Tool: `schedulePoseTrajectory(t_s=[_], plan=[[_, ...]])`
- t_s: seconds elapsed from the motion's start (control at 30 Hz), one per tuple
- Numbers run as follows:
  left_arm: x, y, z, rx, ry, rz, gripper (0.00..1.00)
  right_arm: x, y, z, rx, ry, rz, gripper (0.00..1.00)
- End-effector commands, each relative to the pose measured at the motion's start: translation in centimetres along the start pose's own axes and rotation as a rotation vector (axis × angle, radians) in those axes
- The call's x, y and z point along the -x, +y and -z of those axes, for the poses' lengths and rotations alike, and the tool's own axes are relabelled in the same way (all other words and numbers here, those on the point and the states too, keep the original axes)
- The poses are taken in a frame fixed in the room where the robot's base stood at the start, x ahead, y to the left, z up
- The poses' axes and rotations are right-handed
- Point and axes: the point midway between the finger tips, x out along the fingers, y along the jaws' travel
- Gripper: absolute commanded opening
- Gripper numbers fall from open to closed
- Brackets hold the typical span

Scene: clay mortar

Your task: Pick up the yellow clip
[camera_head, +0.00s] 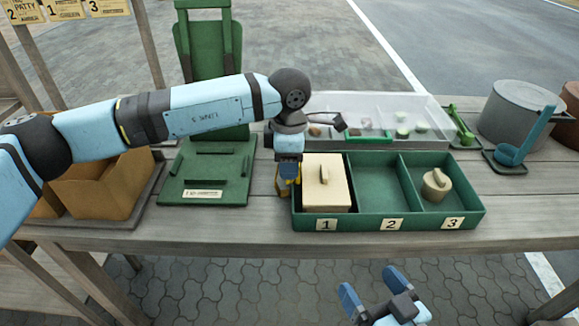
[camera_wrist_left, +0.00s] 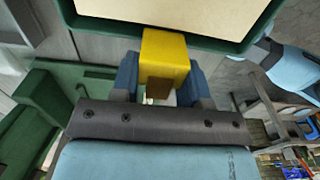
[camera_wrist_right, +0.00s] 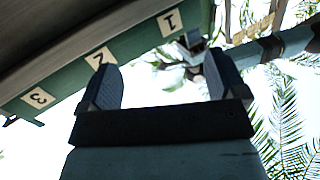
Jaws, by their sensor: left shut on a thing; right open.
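The yellow clip (camera_wrist_left: 165,57) is between the blue fingers of my left gripper (camera_wrist_left: 164,85) in the left wrist view. My left gripper is shut on it. In the head view the clip (camera_head: 284,187) shows only in part, low beside the left wall of the green tray (camera_head: 392,224), and my left gripper (camera_head: 287,172) hides the rest. I cannot tell whether the clip touches the tray or the table. My right gripper (camera_head: 367,288) is open and empty in front of the table's front edge; it also shows in the right wrist view (camera_wrist_right: 160,85).
The tray has three numbered compartments: a beige lidded block (camera_head: 338,194) in 1, nothing in 2, a round beige piece (camera_head: 436,184) in 3. A green stand (camera_head: 224,165) is left, a clear bin (camera_head: 427,106) behind, a grey pot (camera_head: 516,112) and blue ladle (camera_head: 511,153) right.

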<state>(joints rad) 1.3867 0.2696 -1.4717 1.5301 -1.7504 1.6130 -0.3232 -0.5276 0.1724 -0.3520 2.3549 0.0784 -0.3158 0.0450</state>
Motion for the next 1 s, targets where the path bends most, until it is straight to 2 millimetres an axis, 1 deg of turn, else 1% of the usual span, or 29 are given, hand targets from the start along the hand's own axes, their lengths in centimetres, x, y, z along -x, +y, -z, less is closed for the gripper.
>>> schedulePoseTrajectory(t_s=[0.03,0.17,0.4,0.5,0.6,0.7,0.9,1.0], plan=[[1.2,0.0,0.0,0.000,-0.001,-0.003,0.22,0.0,0.1,0.0,0.000,-0.014,-0.006,0.90],[4.5,0.1,0.0,0.000,-0.002,-0.004,0.22,0.3,0.4,-0.7,0.005,-0.062,-0.021,0.90],[11.5,0.1,0.0,0.001,-0.001,-0.003,0.22,1.4,1.8,-3.8,0.026,-0.201,-0.063,0.90],[13.9,0.0,0.0,0.001,-0.001,-0.003,0.22,1.8,2.2,-4.8,0.029,-0.247,-0.076,0.90],[15.8,0.0,0.0,0.001,-0.001,-0.002,0.22,2.1,2.5,-5.4,0.031,-0.276,-0.087,0.90],[17.0,0.0,0.0,0.001,-0.001,-0.001,0.22,2.4,2.8,-5.8,0.030,-0.299,-0.096,0.90],[18.5,0.0,0.0,0.001,-0.001,0.000,0.22,2.7,2.6,-6.4,0.019,-0.325,-0.102,0.90],[19.1,0.0,0.0,0.001,-0.001,-0.001,0.22,2.8,2.5,-6.3,0.018,-0.329,-0.102,0.90]])
